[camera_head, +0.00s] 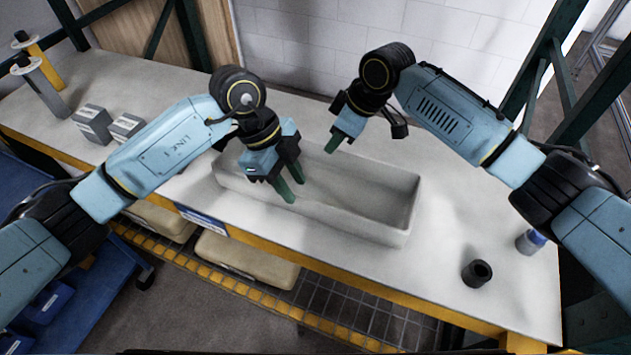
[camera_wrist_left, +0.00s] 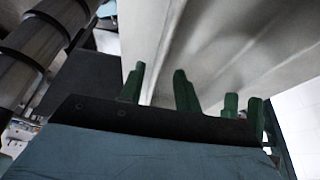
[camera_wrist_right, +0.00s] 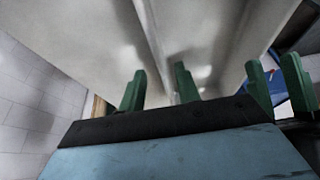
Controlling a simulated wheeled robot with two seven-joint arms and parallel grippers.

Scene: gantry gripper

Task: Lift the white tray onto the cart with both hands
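The long white tray (camera_head: 385,228) lies on the white table, its open side up. My left gripper (camera_head: 289,184) is over the tray's near side, its green fingers spread apart. In the left wrist view its fingers (camera_wrist_left: 185,92) are close to a tray wall (camera_wrist_left: 145,40); contact cannot be told. My right gripper (camera_head: 336,140) is at the tray's far side, seen mostly side-on. In the right wrist view its fingers (camera_wrist_right: 185,85) are spread near a tray wall (camera_wrist_right: 160,45). A blue wheeled cart (camera_head: 112,298) shows at lower left, partly cut off and behind my left arm.
Green frame posts stand behind.

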